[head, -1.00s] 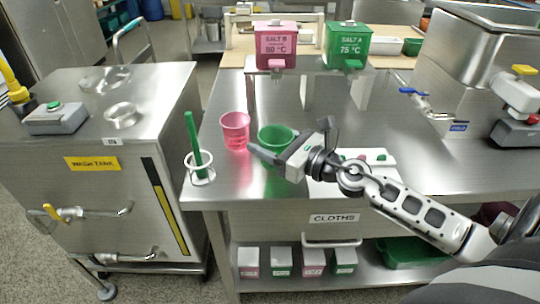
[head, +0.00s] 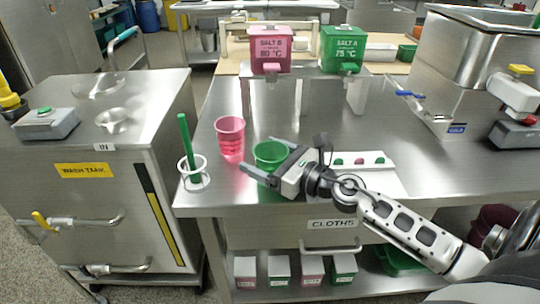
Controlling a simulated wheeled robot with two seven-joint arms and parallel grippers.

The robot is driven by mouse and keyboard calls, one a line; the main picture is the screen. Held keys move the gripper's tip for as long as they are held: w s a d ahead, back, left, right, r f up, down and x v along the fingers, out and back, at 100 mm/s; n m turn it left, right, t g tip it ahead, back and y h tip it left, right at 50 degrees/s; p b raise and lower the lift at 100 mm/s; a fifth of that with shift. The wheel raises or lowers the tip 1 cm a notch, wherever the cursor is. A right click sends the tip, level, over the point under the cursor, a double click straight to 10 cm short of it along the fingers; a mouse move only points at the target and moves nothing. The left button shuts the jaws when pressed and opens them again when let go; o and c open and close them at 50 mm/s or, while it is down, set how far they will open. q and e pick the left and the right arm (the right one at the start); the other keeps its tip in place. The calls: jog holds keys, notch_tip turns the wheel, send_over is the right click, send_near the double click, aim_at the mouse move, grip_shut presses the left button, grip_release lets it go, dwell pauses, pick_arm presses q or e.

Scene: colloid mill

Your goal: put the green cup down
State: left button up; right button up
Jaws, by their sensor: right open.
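The green cup (head: 268,151) stands upright on the steel table near its front edge, just right of the pink cup (head: 230,138). My right gripper (head: 258,155) is open, with one finger in front of the green cup and the other at its far right side. The near finger hides part of the cup's lower body. I cannot tell whether either finger touches the cup. My left gripper is not in view.
A white ring holder (head: 193,182) with a green stick (head: 187,142) is at the table's left corner. A white panel (head: 375,186) with coloured knobs lies to the right. Salt dispensers, pink (head: 270,62) and green (head: 341,64), stand behind. Bare table lies behind the cups.

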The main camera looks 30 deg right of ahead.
jog(key=shift+r, duration=0.25)
jog(key=v, duration=0.2)
jog(key=b+v, duration=0.1)
jog(key=v, duration=0.1)
jog(key=shift+s+f+b, duration=0.1)
jog(key=shift+f+b, duration=0.2)
jog(key=shift+f, duration=0.1)
jog(key=b+v, duration=0.2)
jog(key=v, duration=0.5)
jog(key=shift+d+r, duration=0.1)
jog(key=shift+r, duration=0.1)
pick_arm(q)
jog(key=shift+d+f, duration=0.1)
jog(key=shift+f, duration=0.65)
pick_arm(e)
jog(key=shift+s+d+r, duration=0.1)
jog(key=shift+s, duration=0.3)
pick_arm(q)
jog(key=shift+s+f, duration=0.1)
